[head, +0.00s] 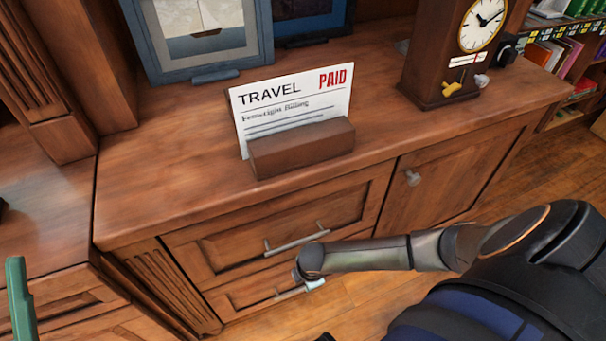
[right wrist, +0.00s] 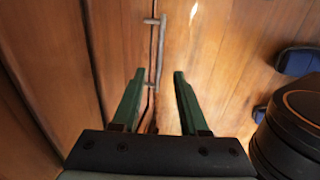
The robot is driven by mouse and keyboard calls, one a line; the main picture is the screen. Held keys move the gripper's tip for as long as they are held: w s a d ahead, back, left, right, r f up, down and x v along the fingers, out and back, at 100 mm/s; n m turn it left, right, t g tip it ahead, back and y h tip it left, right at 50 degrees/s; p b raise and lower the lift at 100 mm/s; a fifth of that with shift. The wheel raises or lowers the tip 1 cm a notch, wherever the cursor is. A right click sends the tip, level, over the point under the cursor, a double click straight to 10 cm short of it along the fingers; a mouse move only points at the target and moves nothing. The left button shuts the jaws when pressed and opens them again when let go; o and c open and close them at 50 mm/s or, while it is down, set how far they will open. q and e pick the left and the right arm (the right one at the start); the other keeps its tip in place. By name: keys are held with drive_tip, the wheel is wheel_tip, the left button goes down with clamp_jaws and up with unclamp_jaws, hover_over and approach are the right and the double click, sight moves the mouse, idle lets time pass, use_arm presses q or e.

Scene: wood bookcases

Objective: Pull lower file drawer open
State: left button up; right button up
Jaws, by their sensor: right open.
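The lower file drawer (head: 243,296) is in the wooden cabinet in the head view and looks shut. Its metal bar handle (head: 288,294) is partly hidden by my right wrist. My right gripper (right wrist: 157,74) is open, with two green fingers. In the right wrist view a bar handle (right wrist: 160,42) extends from ahead of the fingertips into the gap between them, nearer the left finger. The fingers are not closed on it. One green finger of my left gripper (head: 20,298) shows at the left edge of the head view, away from the drawer; its other finger is out of view.
The upper drawer (head: 225,250) with its bar handle (head: 296,240) is just above. A cabinet door (head: 455,175) with a knob is to the right. A travel card (head: 292,100) in a wooden holder and a clock (head: 455,55) stand on top. Wooden floor (head: 375,295) lies in front.

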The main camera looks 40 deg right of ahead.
sight(303, 288)
use_arm(q)
drive_tip(key=shift+h, duration=0.7)
drive_tip(key=f+b, duration=0.4)
drive_tip(key=shift+s+d+f+b, duration=0.25)
drive_tip(key=shift+s+f+b, duration=0.05)
drive_tip(key=shift+f, duration=0.1)
use_arm(e)
drive_tip(key=f, duration=0.3)
drive_tip(key=w+f, duration=0.1)
drive_tip(key=f, duration=0.5)
drive_tip(key=shift+w+d+f, duration=0.15)
drive_tip(key=shift+w+d, duration=0.05)
drive_tip(key=shift+w, duration=0.15)
drive_tip(key=shift+c, duration=0.2)
clamp_jaws()
